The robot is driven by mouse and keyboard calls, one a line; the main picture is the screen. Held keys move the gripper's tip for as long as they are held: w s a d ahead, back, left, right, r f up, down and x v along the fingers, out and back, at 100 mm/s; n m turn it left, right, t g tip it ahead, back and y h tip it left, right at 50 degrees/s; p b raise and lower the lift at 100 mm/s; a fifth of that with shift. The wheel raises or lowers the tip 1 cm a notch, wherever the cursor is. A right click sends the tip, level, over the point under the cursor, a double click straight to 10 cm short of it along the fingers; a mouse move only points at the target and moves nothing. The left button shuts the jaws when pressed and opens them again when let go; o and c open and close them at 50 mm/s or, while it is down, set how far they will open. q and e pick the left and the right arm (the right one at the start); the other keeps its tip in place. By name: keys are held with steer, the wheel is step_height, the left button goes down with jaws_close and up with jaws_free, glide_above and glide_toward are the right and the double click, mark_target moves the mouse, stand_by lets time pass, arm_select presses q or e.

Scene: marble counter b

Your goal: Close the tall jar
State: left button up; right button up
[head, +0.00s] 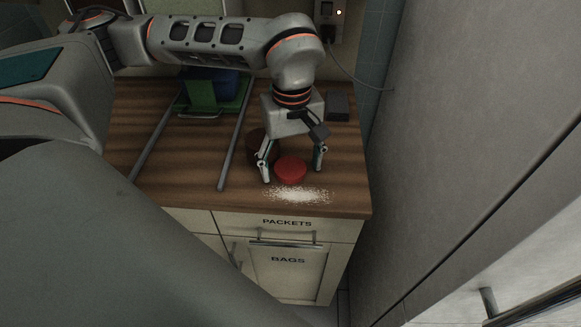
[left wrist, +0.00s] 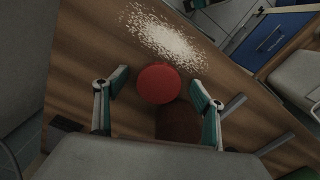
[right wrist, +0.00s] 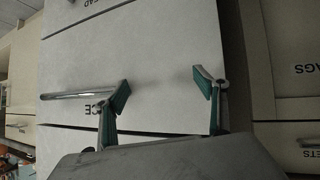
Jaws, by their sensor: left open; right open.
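A round red lid-like piece (head: 291,168) is near the counter's front edge; it also shows in the left wrist view (left wrist: 158,84). A dark brown round object (head: 256,143), perhaps the tall jar, stands just behind it, partly hidden by my gripper; the left wrist view shows it too (left wrist: 180,122). I cannot tell its height or whether its top is open. My left gripper (head: 292,174) points down, open, with one finger on each side of the red piece and a gap at both sides. My right gripper (right wrist: 162,88) is open and empty, facing pale drawer fronts.
White grains (head: 298,195) are scattered in front of the red piece on the wooden counter (head: 190,190). Two grey bars (head: 235,140) and a green item (head: 201,97) lie to the left. A dark box (head: 338,106) is behind. A tall pale panel (head: 470,130) stands right.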

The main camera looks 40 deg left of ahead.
mark_target(292, 170)
arm_select(q)
steer(key=c, duration=0.8)
steer(key=shift+r, duration=0.1)
steer(key=shift+r, duration=0.55)
step_height(292, 170, up, 19)
steer(key=p, duration=0.2)
steer(key=shift+f+p, duration=0.15)
steer(key=shift+p, duration=0.15)
